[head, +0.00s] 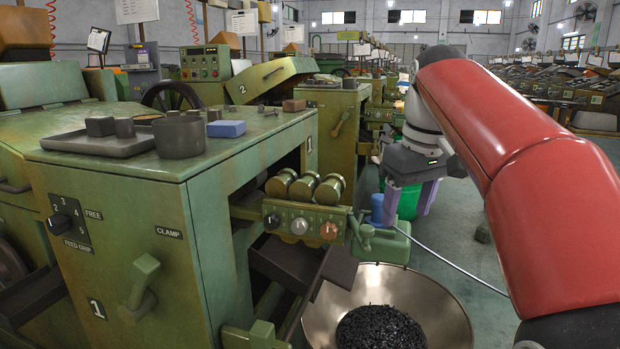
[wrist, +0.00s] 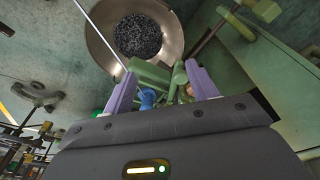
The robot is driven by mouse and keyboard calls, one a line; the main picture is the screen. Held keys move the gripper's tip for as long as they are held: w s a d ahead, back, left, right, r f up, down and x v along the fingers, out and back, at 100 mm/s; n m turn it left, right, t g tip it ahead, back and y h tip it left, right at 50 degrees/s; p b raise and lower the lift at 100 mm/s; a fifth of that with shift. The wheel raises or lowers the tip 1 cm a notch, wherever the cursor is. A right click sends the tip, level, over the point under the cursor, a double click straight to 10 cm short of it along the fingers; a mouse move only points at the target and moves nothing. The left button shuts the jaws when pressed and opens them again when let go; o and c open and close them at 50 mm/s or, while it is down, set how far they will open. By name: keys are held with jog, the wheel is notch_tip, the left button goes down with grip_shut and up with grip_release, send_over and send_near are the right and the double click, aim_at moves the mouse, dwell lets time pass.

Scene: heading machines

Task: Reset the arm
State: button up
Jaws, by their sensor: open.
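My gripper (head: 408,200) hangs from my red arm at the right of the head view, with its two purple fingers pointing down. It is open, and I see nothing held between the fingers. In the wrist view my gripper (wrist: 163,92) shows its two purple fingers spread apart at left and right.
A green heading machine (head: 120,215) fills the left, with a grey tray (head: 95,143), a dark cup (head: 180,136) and a blue block (head: 226,128) on top. A wide metal bowl (head: 445,305) of dark small parts stands on the floor. Floor at the right is partly clear.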

jog(key=s+f+m+t, duration=0.3)
jog(key=s+f+m, duration=0.2)
jog(key=s+f, duration=1.4)
jog(key=shift+s+a+f+t+h, duration=0.2)
jog(key=shift+s+f+t+h, duration=0.2)
jog(key=shift+f, duration=0.45)
